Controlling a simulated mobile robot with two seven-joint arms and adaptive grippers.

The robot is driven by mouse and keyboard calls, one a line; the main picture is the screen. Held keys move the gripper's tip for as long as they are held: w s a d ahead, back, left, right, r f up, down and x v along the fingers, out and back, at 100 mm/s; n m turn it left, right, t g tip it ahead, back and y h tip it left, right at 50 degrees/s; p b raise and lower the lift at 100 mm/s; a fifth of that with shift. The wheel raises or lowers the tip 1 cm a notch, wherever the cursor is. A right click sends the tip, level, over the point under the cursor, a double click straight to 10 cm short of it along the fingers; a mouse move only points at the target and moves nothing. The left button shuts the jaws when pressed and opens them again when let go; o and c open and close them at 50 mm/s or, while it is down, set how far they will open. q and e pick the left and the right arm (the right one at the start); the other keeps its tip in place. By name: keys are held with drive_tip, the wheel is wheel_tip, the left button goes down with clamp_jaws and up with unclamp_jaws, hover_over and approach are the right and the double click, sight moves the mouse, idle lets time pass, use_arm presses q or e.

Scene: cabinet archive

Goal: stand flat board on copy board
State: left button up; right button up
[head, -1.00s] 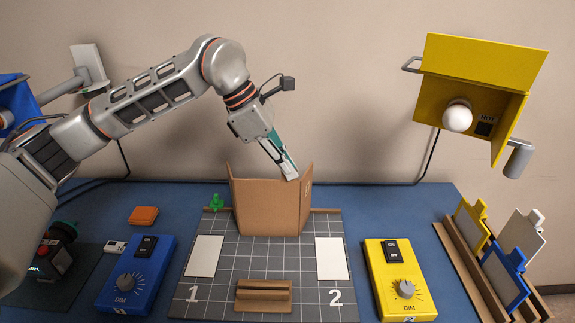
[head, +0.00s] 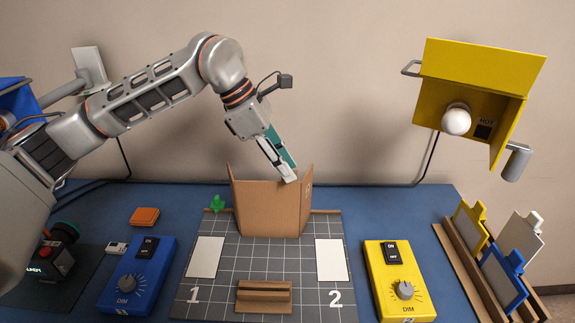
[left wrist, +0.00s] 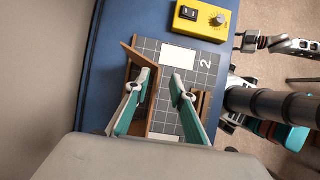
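The flat board (head: 268,207), a folded brown cardboard panel, stands upright at the back of the copy board (head: 265,262), a dark gridded mat. In the left wrist view, the flat board (left wrist: 149,115) shows edge-on between my left gripper's fingers. My left gripper (head: 287,172) is over the panel's top edge, its two fingers apart; the left wrist view shows a clear gap between them (left wrist: 158,92). Whether a finger touches the panel, I cannot tell. At the right of the left wrist view my other arm shows small; its gripper's state is unclear.
A slotted wooden block (head: 264,297) and white cards (head: 205,257) lie on the copy board. A blue dimmer (head: 136,275) stands left, a yellow dimmer (head: 400,280) right. A small green figure (head: 217,203) is behind left. A yellow lamp (head: 480,90) hangs at upper right.

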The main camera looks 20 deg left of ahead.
use_arm(q)
drive_tip(key=p+v, duration=0.3)
drive_tip(key=v, duration=0.3)
idle(0.5)
drive_tip(key=shift+f, duration=0.1)
